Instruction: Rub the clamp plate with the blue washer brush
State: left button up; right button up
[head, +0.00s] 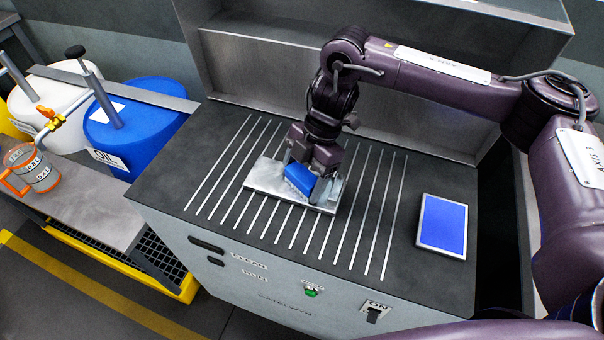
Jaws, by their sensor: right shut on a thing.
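The clamp plate (265,178) is a flat light-grey metal plate lying on the slatted dark top of the washer cabinet. My right gripper (308,172) is over the right part of the plate, pointing down. It is shut on the blue washer brush (299,178), which is tilted and shows between the fingers. The brush's lower end is at or just above the plate; I cannot tell whether it touches. The gripper hides part of the plate's far side. My left gripper is not in view.
The washer top (170,178) has free room around the plate. A blue-screened panel (443,224) lies at its right, and a raised metal back wall (270,65) stands behind. At left are a blue oil drum (150,115), a white drum (55,105) and a measuring jug (38,170).

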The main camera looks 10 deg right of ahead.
notch_tip(320, 180, up, 3)
jog(key=shift+d+f+p, duration=0.1)
jog(key=shift+d+p, duration=0.05)
jog(key=shift+p, duration=0.5)
jog(key=shift+w+a+r+p, duration=0.1)
jog(key=shift+a+r+p, duration=0.1)
jog(key=shift+r+p, duration=0.35)
jog(key=shift+w+a+r+p, duration=0.15)
jog(key=shift+r+p, duration=0.25)
jog(key=shift+r, duration=0.2)
jog(key=r+p, duration=0.2)
jog(key=r, duration=0.1)
jog(key=shift+s+d, duration=0.15)
jog(key=shift+s, duration=0.05)
jog(key=shift+p, duration=0.35)
